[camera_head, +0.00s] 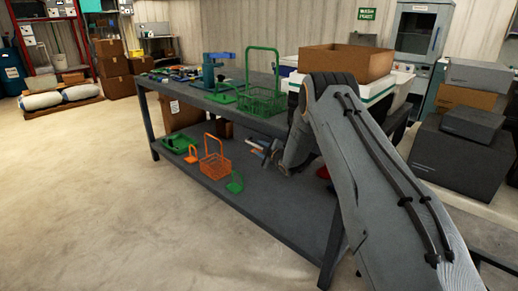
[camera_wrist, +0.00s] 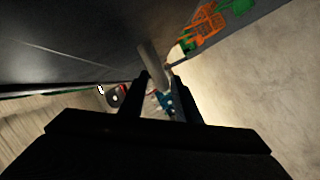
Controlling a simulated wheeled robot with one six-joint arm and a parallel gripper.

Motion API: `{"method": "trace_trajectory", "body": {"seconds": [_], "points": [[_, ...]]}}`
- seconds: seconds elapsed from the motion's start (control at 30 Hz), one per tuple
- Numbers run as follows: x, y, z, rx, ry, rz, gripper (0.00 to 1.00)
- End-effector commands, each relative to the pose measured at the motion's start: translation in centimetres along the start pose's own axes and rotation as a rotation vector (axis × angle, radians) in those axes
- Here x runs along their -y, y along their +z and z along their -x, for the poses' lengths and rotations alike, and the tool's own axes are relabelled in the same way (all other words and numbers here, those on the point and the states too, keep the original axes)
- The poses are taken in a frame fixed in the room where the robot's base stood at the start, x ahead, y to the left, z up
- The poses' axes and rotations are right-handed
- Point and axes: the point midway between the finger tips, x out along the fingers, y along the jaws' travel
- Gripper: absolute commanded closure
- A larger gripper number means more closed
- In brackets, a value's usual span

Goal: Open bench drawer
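The dark grey bench (camera_head: 235,113) has a top, legs and a lower shelf. No drawer front shows clearly in the head view. My gripper (camera_head: 258,147) is below the bench top near its right end, above the lower shelf. In the wrist view, the two dark fingers of my gripper (camera_wrist: 160,80) stand apart. A large dark surface (camera_wrist: 80,45), perhaps part of the bench, fills the upper left.
An orange basket (camera_head: 214,165) and a green tray (camera_head: 178,143) stand on the lower shelf. A green wire basket (camera_head: 263,101) and a blue press (camera_head: 212,73) stand on the bench top. Grey boxes (camera_head: 457,150) are at the right.

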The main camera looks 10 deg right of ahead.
Motion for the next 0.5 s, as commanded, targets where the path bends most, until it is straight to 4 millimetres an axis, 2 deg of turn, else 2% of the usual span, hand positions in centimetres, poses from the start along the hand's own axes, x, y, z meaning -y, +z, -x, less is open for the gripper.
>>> {"method": "trace_trajectory", "body": {"seconds": [0.13, 0.4, 0.5], "points": [[-0.04, -0.05, -0.81, -0.001, 0.001, 0.001, 0.71], [-0.04, -0.02, -0.92, 0.000, 0.000, 0.000, 0.71], [-0.04, -0.01, -0.91, 0.000, 0.000, 0.000, 0.86]]}}
